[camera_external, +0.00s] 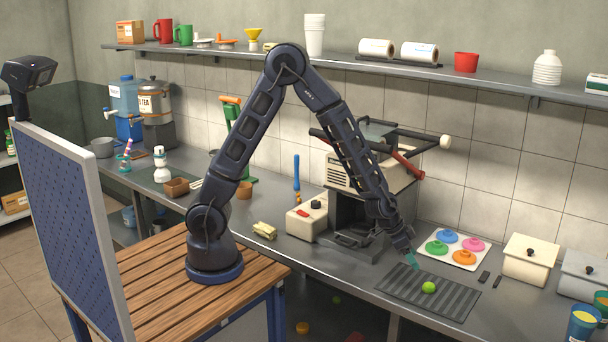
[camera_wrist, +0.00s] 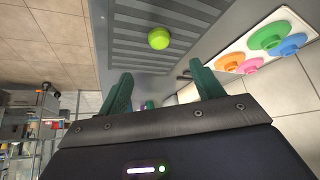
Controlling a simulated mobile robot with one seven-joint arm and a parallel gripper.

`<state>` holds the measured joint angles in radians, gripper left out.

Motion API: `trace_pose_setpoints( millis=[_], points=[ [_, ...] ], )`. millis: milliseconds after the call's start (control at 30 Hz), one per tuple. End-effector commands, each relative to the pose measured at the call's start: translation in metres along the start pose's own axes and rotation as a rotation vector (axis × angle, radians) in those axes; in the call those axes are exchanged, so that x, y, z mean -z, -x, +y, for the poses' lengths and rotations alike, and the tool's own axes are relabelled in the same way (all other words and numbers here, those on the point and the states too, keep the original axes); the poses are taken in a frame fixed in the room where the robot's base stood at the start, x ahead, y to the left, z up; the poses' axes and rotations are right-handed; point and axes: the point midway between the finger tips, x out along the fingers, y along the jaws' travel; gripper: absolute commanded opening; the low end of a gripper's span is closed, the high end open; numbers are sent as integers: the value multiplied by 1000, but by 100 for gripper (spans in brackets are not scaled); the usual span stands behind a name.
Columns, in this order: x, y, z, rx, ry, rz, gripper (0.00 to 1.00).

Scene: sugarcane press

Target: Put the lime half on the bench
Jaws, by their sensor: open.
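The lime half (camera_external: 429,287) is a small bright green piece lying on the dark ribbed mat on the steel bench (camera_external: 500,305). It also shows in the wrist view (camera_wrist: 159,38), beyond my fingertips and slightly left of the gap's centre line. My gripper (camera_external: 413,262) is above the mat's back edge, left of and behind the lime half. In the wrist view its two green fingers (camera_wrist: 162,88) are apart with nothing between them. The gripper does not touch the lime half.
The ribbed mat (camera_external: 400,290) lies near the bench's front edge. A white board with coloured lids (camera_external: 453,250) sits behind it. The press (camera_external: 350,205) stands left of the mat. Lidded boxes (camera_external: 530,260) and cups (camera_external: 582,325) stand at the right. Bare bench lies right of the mat.

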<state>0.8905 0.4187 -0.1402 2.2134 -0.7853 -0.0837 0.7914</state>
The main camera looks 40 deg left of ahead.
Motion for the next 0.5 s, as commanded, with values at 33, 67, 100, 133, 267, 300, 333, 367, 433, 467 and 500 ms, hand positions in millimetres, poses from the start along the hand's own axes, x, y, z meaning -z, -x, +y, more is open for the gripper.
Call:
trace_pose_setpoints(
  millis=[33, 67, 100, 133, 267, 300, 333, 367, 433, 467, 500],
  points=[
    [0, 0, 0, 0, 0, 0, 66],
    [0, 0, 0, 0, 0, 0, 66],
    [0, 0, 0, 0, 0, 0, 66],
    [0, 0, 0, 0, 0, 0, 66],
    [4, -3, -2, -15, -26, -10, 66],
    [6, -5, -3, -30, -53, -22, 66],
    [8, -7, -4, -45, -79, -34, 66],
    [11, -9, -6, -61, -107, -46, 66],
    [16, -14, -11, -99, -180, -77, 66],
    [18, -15, -13, -114, -208, -90, 66],
    [20, -16, -16, -132, -244, -106, 66]
  ],
)
